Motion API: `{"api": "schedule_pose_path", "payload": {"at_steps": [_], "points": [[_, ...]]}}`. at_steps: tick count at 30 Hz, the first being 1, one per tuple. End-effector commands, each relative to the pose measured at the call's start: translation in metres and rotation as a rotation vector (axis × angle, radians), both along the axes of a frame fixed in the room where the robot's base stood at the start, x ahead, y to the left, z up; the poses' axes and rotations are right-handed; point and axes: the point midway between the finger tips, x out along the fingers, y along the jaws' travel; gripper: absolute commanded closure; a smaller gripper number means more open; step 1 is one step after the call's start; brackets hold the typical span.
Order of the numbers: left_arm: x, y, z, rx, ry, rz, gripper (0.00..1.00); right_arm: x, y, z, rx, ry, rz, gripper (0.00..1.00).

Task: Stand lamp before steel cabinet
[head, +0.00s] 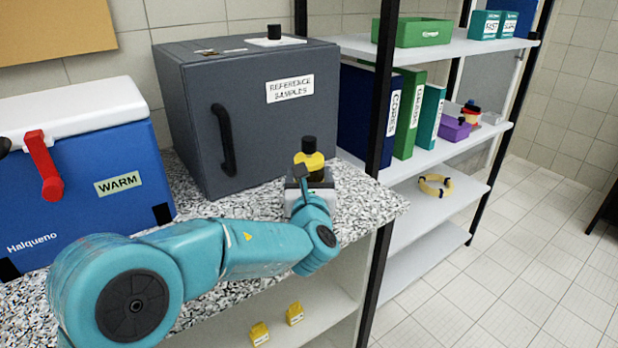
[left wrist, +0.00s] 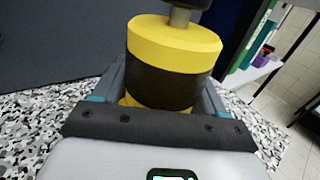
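The lamp (head: 309,160) is a small upright cylinder with a yellow band, a dark body and a black knob on top. It stands out in front of the right end of the dark grey steel cabinet (head: 250,120), which bears a "REFERENCE SAMPLES" label. My left gripper (head: 308,182) is at the lamp, over the right end of the counter. In the left wrist view the lamp (left wrist: 175,50) sits between the two fingers, which appear shut on its dark body. Its underside is hidden, so I cannot tell whether it touches the counter. My right gripper is not in view.
The speckled counter (head: 365,200) has bare room near its right end. A blue cooler (head: 90,185) marked "WARM" stands left of the cabinet. A black shelf post (head: 383,85) rises close to the right. Yellow items (head: 294,313) lie on the shelf below.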

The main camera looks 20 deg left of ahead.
Motion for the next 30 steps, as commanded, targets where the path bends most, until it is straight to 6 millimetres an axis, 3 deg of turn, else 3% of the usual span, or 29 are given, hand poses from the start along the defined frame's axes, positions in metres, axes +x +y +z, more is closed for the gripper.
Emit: {"api": "schedule_pose_path", "payload": {"at_steps": [13,24,30], "points": [[-0.005,-0.002,0.002,0.000,0.000,-0.001,0.07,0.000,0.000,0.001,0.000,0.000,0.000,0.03],[-0.081,-0.028,0.002,-0.001,0.000,-0.004,0.07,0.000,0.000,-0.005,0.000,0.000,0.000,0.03],[-0.108,-0.037,0.002,-0.001,0.000,-0.002,0.07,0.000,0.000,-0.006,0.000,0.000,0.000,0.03]]}}
